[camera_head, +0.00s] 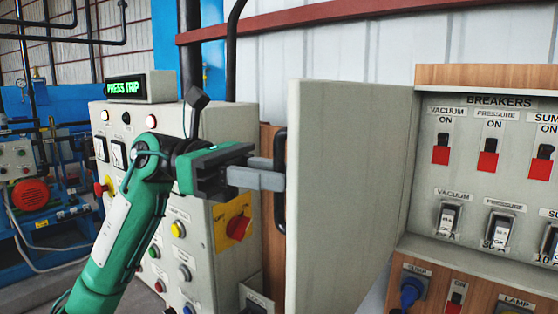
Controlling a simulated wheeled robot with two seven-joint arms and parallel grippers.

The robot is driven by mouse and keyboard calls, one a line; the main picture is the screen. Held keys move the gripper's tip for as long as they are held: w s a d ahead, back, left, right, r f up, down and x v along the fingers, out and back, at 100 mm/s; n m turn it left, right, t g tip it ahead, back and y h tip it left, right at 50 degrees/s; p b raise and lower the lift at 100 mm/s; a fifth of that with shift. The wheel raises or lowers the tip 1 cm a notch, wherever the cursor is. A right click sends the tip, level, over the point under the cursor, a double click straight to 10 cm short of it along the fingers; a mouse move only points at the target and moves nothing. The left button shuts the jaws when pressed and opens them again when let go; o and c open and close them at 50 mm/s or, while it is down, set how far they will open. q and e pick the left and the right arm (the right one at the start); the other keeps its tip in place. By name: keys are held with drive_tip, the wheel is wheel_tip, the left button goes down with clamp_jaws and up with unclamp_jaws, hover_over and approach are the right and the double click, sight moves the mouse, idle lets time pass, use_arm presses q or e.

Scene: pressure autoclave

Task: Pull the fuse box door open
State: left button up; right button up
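The fuse box door (345,200) is a grey panel that stands swung wide open, left of the breaker panel. Its black vertical handle (280,215) is on the door's left side. My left gripper (272,172) reaches in from the left with its two grey fingers at the handle's middle. The near finger passes in front of the bar and the far finger behind it, so the gripper appears shut on the handle. The fuse box (460,180) shows its breakers and red switches uncovered. My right gripper is not in view.
Sockets and a blue plug (410,292) are below the breakers. Blue machinery (60,225) is at the far left.

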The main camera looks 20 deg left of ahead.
use_arm(q)
drive_tip(key=shift+d, duration=0.5)
clamp_jaws()
drive_tip(key=w+a+m+g+b, duration=0.1)
drive_tip(key=w+a+m+g, duration=0.1)
drive_tip(key=a, duration=0.5)
drive_tip(key=shift+w+a+g+y, duration=0.25)
drive_tip(key=shift+w+g+y, duration=0.25)
drive_tip(key=shift+w, duration=0.7)
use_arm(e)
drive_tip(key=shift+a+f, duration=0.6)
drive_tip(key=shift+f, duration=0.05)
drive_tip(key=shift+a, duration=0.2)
